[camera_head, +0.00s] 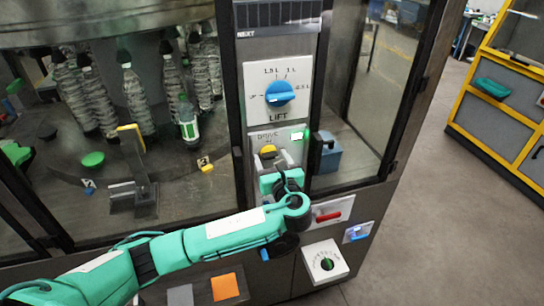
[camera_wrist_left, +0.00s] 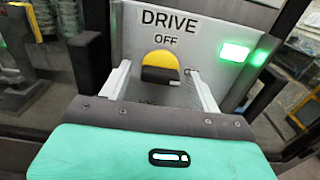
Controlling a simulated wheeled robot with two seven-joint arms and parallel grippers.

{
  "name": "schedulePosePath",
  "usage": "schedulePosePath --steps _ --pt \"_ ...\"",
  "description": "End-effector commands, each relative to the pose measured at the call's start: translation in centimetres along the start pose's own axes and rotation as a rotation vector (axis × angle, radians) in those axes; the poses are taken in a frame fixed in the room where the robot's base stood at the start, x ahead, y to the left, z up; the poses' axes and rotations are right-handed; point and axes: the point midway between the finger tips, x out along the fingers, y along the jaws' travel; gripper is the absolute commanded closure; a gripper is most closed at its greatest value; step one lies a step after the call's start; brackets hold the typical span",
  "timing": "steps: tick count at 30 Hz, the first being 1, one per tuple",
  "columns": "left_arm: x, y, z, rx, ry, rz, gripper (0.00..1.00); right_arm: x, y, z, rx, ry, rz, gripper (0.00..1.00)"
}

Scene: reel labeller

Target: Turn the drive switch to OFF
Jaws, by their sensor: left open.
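The drive switch (camera_head: 268,152) is a yellow and black knob on a grey plate marked DRIVE (camera_head: 284,138), on the machine's front column. In the left wrist view the knob (camera_wrist_left: 160,68) sits below the word OFF, its black handle lying roughly crosswise. A green lamp (camera_wrist_left: 234,52) glows right of it. My left gripper (camera_wrist_left: 161,84) is open, its two pale fingers spread on either side of the knob's lower part. I cannot tell whether they touch it. In the head view the gripper partly hides the plate's lower part. My right gripper is not in view.
The blue LIFT knob (camera_head: 280,93) sits above the drive plate. A red handle (camera_head: 328,216) and a white dial plate (camera_head: 326,262) are below. Bottles (camera_head: 170,85) stand behind glass at left. A black door handle (camera_head: 317,150) is close on the right.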

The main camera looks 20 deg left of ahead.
Motion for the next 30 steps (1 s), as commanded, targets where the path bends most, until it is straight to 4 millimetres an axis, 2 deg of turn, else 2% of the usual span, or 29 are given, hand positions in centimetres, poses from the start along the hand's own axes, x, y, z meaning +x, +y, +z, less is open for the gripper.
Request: schedulePosePath --steps 6,8,13,14,23,30 --pt "0.0 0.0 0.0 0.0 0.0 0.0 0.37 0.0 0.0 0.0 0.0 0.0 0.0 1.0" --pt "0.0 0.0 0.0 0.0 0.0 0.0 0.47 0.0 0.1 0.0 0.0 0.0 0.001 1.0" --pt "0.0 0.0 0.0 0.0 0.0 0.0 0.8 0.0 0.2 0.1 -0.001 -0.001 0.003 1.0" --pt "0.0 0.0 0.0 0.0 0.0 0.0 0.82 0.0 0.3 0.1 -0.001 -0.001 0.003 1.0" --pt "0.0 0.0 -0.1 -0.033 0.001 -0.001 0.82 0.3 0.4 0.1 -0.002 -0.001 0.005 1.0" --pt "-0.1 0.0 -0.3 -0.164 0.002 -0.001 0.82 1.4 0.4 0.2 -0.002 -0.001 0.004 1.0"
